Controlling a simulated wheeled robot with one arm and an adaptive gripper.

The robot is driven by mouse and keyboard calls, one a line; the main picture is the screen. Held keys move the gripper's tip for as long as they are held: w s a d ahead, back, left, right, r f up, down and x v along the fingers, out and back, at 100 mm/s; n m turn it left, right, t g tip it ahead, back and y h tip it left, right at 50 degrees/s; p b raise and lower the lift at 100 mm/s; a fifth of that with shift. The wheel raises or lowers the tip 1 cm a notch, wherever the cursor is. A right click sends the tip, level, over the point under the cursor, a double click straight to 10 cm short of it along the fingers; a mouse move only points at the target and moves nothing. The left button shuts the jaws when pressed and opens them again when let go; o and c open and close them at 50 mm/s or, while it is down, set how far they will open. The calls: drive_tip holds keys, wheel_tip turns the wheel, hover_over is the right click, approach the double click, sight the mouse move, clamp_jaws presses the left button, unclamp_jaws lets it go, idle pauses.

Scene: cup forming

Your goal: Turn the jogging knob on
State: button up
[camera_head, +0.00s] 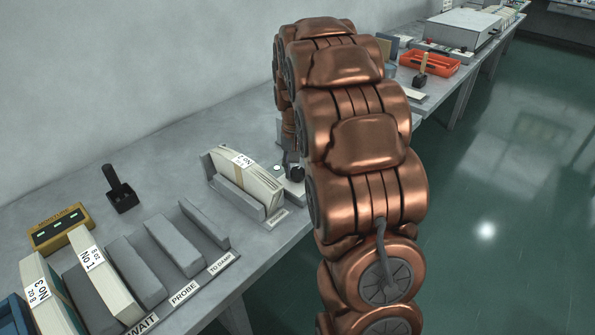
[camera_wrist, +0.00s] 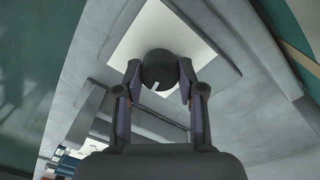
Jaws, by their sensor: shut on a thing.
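The jogging knob (camera_wrist: 157,66) is a round black dial with a white mark, on a pale square plate (camera_wrist: 203,45). In the wrist view it sits between the fingertips of my gripper (camera_wrist: 159,76), which is shut on it with one finger on each side. The white mark points down and slightly left in that view. In the head view my gripper (camera_head: 290,163) comes down beside my copper arm at the bench edge. The knob (camera_head: 297,174) shows there only as a small dark shape, largely hidden by the arm.
A rack with upright cards (camera_head: 245,180) stands just left of the plate on the grey bench (camera_head: 150,150). Several labelled slots line the front edge, with a yellow box (camera_head: 60,228) and a black-handled holder (camera_head: 120,190) behind. An orange tray (camera_head: 430,64) lies farther back.

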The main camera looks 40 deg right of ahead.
sight(296, 169)
drive_tip(key=shift+m, duration=1.3)
drive_tip(key=o, duration=1.1)
drive_tip(key=shift+o, duration=0.2)
wheel_tip(296, 169, up, 12)
drive_tip(key=shift+w+a, duration=0.1)
